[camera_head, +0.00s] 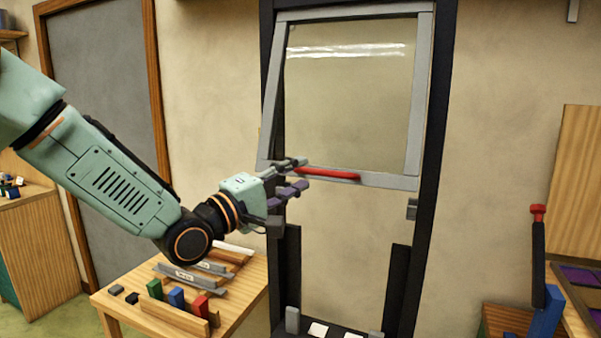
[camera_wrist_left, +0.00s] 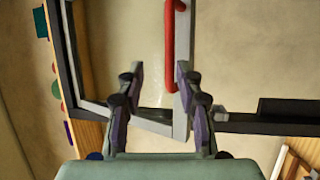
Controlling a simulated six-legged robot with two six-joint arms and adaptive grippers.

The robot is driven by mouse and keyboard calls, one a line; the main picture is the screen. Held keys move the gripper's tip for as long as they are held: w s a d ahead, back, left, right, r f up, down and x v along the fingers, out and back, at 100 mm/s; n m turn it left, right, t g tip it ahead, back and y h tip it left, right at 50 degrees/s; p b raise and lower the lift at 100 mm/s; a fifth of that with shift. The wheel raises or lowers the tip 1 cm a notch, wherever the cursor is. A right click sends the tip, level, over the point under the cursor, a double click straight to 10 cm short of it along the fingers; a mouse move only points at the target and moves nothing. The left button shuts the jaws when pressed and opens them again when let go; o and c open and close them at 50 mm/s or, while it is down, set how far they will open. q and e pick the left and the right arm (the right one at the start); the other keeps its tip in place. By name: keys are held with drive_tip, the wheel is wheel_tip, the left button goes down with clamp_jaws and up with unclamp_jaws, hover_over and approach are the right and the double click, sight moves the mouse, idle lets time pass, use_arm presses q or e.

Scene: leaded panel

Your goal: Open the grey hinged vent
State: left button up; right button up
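The grey hinged vent (camera_head: 393,180) is a grey frame around a clear pane, set in a tall dark frame. Its lower edge appears swung out from the dark frame, with the top edge still at the top. A red handle (camera_head: 330,173) runs along its bottom bar and also shows in the left wrist view (camera_wrist_left: 170,50). My left gripper (camera_head: 297,175) is at the lower left of the vent, just left of the handle. Its purple-padded fingers are apart in the left wrist view (camera_wrist_left: 160,75), with the bar close to the right finger; contact is unclear. My right gripper is out of view.
A wooden table (camera_head: 245,290) with colored blocks and grey strips stands below my left arm. The dark frame (camera_head: 434,130) borders the opening. At right are a red-topped dark post (camera_head: 538,245) and a blue block (camera_head: 546,315). The wall between is clear.

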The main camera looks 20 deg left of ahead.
use_arm(q)
drive_tip(key=shift+s+a, duration=0.15)
drive_tip(key=shift+s, duration=0.2)
drive_tip(key=shift+w, duration=0.1)
